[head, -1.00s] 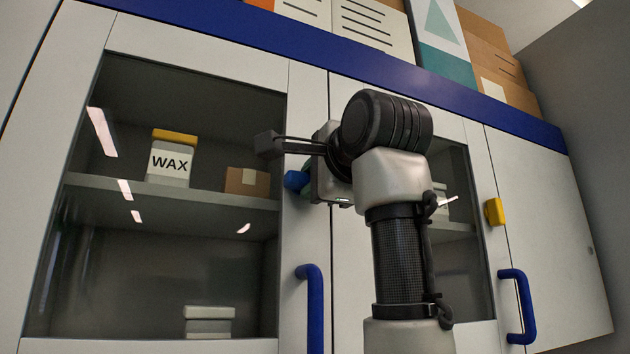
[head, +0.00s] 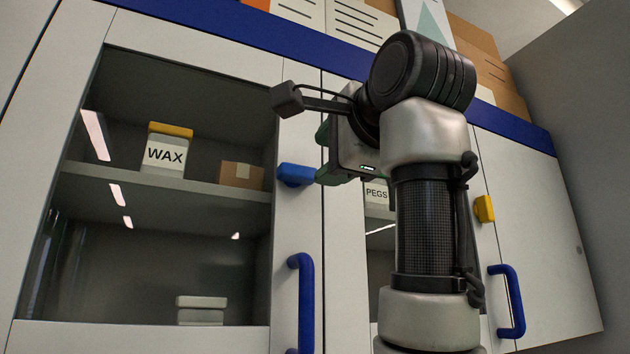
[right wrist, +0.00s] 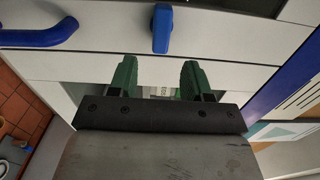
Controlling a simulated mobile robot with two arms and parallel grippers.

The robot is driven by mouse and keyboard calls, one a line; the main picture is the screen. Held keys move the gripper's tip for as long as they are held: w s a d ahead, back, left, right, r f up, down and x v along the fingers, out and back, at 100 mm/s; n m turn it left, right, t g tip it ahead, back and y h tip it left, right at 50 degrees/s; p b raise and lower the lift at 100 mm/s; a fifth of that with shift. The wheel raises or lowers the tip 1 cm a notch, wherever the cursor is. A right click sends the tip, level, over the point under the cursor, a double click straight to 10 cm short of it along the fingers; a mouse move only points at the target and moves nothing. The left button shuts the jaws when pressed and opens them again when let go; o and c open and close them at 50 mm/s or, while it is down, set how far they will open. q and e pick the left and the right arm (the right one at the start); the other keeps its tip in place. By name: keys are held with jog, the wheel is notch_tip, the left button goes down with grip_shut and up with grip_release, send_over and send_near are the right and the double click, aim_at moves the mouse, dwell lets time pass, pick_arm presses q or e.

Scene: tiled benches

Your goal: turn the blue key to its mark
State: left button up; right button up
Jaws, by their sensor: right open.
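The blue key (head: 296,174) sits on the white door frame to the right of the left glass pane. It lies roughly crosswise on the cabinet front; the right wrist view also shows it (right wrist: 162,28), beyond the fingertips. My right gripper (head: 325,153) is just right of the key in the head view, partly hidden by its own wrist. Its two green fingers (right wrist: 158,78) are apart with nothing between them, and I see a gap between them and the key. I cannot make out the key's mark. My left gripper is not in view.
Blue door handles (head: 306,300) stick out below the key and at the right (head: 508,300). A yellow key (head: 484,208) is on the right door. Behind glass stand a WAX tub (head: 166,150) and a small brown box (head: 242,175). Boxes (head: 365,22) stand on top of the cabinet.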

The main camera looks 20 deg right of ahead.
jog(key=s, duration=0.2)
jog(key=s+b, duration=0.1)
jog(key=s, duration=0.1)
jog(key=shift+d, duration=0.4)
